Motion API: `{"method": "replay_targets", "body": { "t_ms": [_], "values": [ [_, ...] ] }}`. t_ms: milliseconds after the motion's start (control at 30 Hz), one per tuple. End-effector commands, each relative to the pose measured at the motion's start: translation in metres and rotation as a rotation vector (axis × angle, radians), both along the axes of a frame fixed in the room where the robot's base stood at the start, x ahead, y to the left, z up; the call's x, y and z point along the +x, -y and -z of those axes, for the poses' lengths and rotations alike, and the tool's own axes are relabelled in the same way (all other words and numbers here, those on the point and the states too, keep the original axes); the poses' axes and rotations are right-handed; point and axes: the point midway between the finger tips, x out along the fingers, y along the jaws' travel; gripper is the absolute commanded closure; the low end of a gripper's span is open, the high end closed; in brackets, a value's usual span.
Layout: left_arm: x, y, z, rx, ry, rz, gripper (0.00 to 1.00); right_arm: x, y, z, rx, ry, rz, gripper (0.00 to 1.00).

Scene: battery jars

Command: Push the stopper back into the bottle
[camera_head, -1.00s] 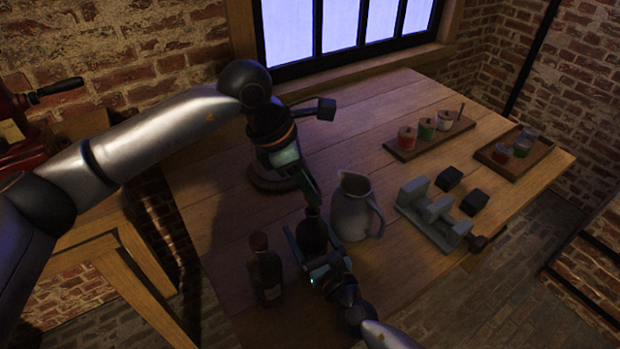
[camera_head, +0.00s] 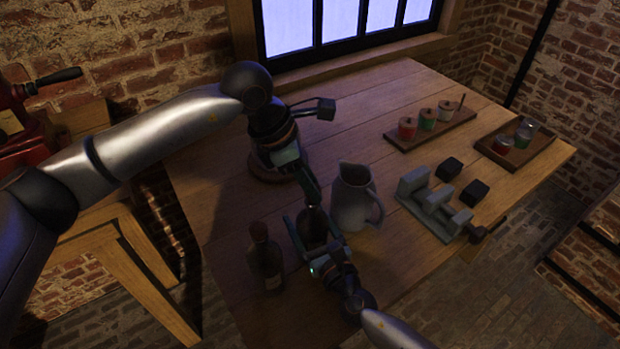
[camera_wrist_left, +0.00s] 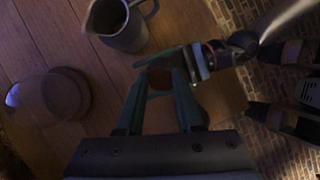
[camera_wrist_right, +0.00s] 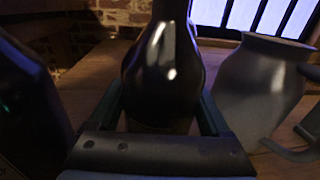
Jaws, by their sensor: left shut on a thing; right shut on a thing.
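A dark glass bottle (camera_head: 312,229) stands upright on the wooden table, also seen in the right wrist view (camera_wrist_right: 162,72). My right gripper (camera_head: 309,226) is shut on its body from the near side, one finger on each side. My left gripper (camera_head: 312,196) is directly above the bottle's mouth, fingers pointing down. In the left wrist view its fingers close on a small reddish-brown round thing (camera_wrist_left: 160,79), seemingly the stopper. The fingers hide most of it. I cannot tell how deep it sits in the neck.
A second dark bottle (camera_head: 266,262) stands close on the left. A grey jug (camera_head: 352,196) stands close on the right. A grey vise (camera_head: 436,208), two black blocks (camera_head: 474,193) and two trays of jars (camera_head: 432,137) lie farther right. A round base (camera_head: 268,166) is behind my left gripper.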

Motion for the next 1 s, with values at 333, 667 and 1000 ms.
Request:
{"method": "replay_targets", "body": {
  "t_ms": [333, 667, 1000],
  "values": [
    [0.0, 0.0, 0.001, 0.0, 0.0, 0.0, 1.0, 0.0, 0.0, 0.0, 0.0, -0.001, 0.0, 1.0],
    [0.0, 0.0, 0.007, 0.001, 0.0, -0.001, 1.0, 0.0, 0.0, 0.0, 0.0, -0.001, 0.0, 1.0],
    [0.0, 0.0, 0.013, 0.0, 0.001, -0.001, 0.62, 0.0, 0.0, 0.0, 0.0, -0.001, 0.0, 1.0]
  ]
}}
